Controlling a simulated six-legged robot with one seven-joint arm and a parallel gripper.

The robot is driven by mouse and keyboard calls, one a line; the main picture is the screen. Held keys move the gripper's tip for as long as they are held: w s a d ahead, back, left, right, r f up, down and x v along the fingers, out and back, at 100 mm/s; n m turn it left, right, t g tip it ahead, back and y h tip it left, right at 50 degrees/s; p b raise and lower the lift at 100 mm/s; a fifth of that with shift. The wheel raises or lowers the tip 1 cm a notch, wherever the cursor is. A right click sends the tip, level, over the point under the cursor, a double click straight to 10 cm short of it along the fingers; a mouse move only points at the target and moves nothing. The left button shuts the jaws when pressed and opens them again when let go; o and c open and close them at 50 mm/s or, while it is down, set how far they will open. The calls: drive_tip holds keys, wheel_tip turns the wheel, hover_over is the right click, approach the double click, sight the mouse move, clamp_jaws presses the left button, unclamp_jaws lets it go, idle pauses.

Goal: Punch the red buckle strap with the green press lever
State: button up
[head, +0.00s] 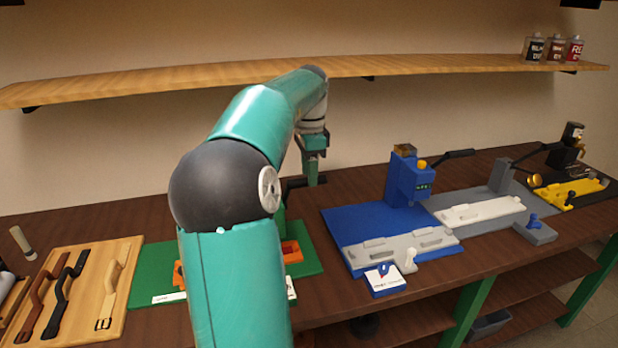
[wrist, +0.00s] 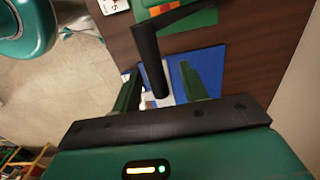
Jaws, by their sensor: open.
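The green press stands on a green base plate (head: 312,262), mostly hidden behind my arm. Its black lever (head: 297,183) sticks out to the right near the top of the press. In the wrist view the lever (wrist: 153,62) has a bent arm and a round grip. My gripper (head: 313,178) points down and is open beside the lever's end. In the wrist view its two green fingers are on either side of the grip, with gaps showing. An orange fixture (head: 290,251) on the base has a small red patch in it, perhaps the red strap; most is hidden.
A blue press (head: 408,180) on a blue plate stands right of the green station, with a grey station and a yellow-black one farther right. A wooden board (head: 92,300) with brown, black and cream straps lies at left. A shelf (head: 420,66) runs above.

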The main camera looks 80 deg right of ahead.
drive_tip(key=shift+r, duration=1.75)
